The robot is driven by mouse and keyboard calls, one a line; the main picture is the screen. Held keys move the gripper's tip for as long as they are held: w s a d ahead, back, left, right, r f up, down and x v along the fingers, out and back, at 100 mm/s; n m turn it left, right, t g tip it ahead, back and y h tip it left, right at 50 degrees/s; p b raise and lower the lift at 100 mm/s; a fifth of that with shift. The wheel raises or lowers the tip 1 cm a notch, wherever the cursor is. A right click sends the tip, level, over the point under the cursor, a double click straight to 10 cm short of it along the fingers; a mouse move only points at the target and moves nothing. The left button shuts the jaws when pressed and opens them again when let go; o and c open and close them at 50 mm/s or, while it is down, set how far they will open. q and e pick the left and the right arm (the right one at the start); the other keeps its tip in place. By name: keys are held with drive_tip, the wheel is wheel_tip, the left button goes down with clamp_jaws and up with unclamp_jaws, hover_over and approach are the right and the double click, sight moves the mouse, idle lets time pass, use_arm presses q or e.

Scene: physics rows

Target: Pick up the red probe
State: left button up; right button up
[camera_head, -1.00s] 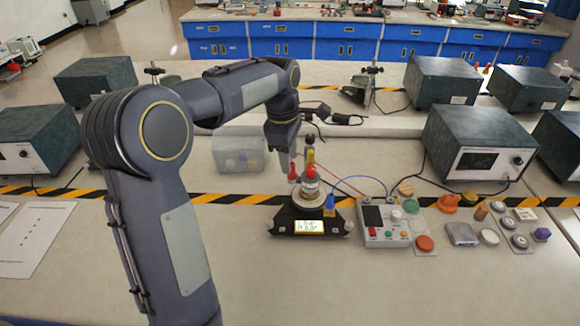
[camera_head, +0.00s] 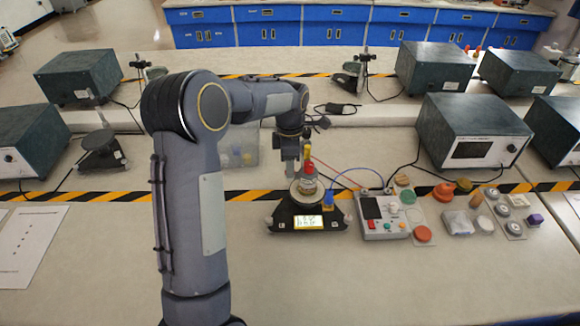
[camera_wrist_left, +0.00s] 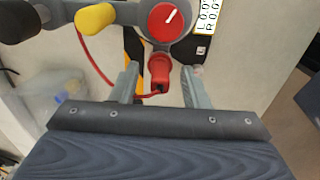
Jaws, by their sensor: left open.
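The red probe (camera_wrist_left: 159,72), with a red wire, shows in the left wrist view between the fingers of my left gripper (camera_wrist_left: 160,84). The fingers are open on either side of it, and neither clearly touches it. A round red knob (camera_wrist_left: 166,20) with a white mark sits just beyond it. In the head view my left gripper (camera_head: 292,168) points down at the left side of the black instrument (camera_head: 284,220) with a lit display. It seems to hide the probe there. My right gripper is not in view.
A blue plug (camera_head: 328,200) stands on the instrument's right. Red and blue wires lead to a grey control box (camera_head: 384,213). A clear bin (camera_head: 238,158) stands behind my arm. Discs and small parts lie to the right.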

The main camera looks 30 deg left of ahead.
use_arm(q)
drive_tip(key=shift+c, duration=0.3)
clamp_jaws()
